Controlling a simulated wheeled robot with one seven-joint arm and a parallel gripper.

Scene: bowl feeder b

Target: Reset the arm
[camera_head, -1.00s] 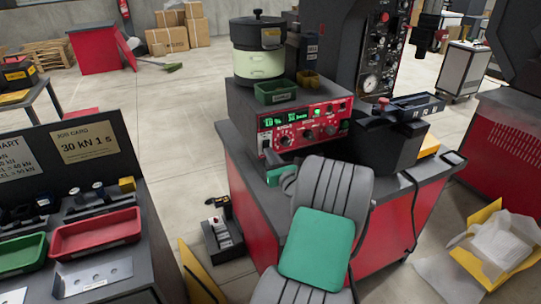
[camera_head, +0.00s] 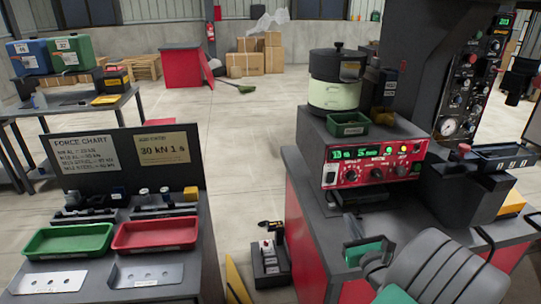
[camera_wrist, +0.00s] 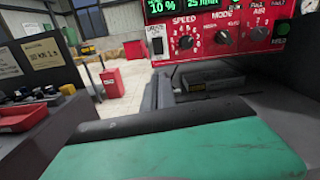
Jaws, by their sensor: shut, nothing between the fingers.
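My arm, grey and ribbed with a green panel, reaches in from the lower right of the head view. My gripper (camera_head: 354,236) is at its end, low in front of the red control panel (camera_head: 372,170) and left of the dark press base. In the wrist view its narrow dark fingers (camera_wrist: 160,92) are together and empty, just below the panel's knobs. A green and black part of my arm fills the bottom of that view.
The bowl feeder (camera_head: 337,92) stands on the controller, with a green bin (camera_head: 347,124) in front. At left is a bench with a green tray (camera_head: 65,241), a red tray (camera_head: 155,236) and cards.

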